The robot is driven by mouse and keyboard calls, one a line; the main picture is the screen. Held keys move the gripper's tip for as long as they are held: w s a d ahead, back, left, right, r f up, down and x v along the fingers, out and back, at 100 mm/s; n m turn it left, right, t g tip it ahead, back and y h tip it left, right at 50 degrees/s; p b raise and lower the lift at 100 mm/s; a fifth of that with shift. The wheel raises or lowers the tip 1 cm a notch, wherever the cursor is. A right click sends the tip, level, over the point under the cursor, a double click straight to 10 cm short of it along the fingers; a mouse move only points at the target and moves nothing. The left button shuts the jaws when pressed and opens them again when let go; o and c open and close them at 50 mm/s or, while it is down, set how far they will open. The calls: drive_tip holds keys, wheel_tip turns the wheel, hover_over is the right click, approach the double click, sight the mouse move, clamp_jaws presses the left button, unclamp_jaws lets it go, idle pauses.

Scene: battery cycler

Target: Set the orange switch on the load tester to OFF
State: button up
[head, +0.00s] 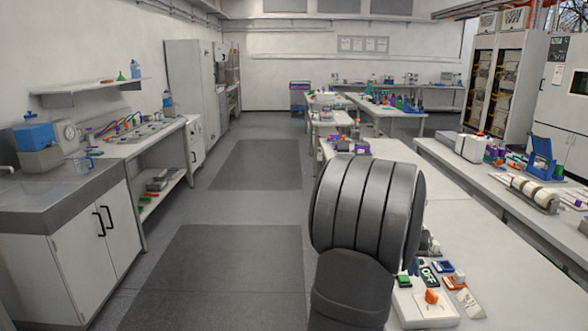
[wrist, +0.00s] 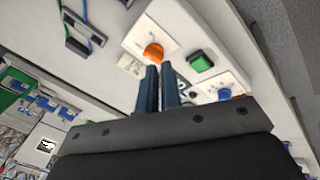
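In the head view, a white box with an orange switch (head: 432,297) on top sits on the right-hand bench, low in the picture. I cannot tell which of these is the load tester's, and the switch position is too small to read. My gripper (wrist: 159,66) has its two dark blue fingers together with only a thin sliver between them. The tips appear just below the first switch, contact unclear. My arm hides the gripper in the head view.
A black block with blue and green cables (wrist: 78,45) is at upper left.

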drive_tip(key=o, duration=1.1)
drive_tip(key=shift+d+r, duration=0.1)
drive_tip(key=shift+c, duration=0.2)
drive_tip(key=m+y, duration=0.4)
drive_tip(key=m, duration=0.5)
approach(431, 292)
wheel_tip(431, 292, down, 9)
drive_tip(key=shift+s+d+r, duration=0.1)
drive_tip(key=shift+s+r, duration=0.05)
drive_tip(key=c, duration=1)
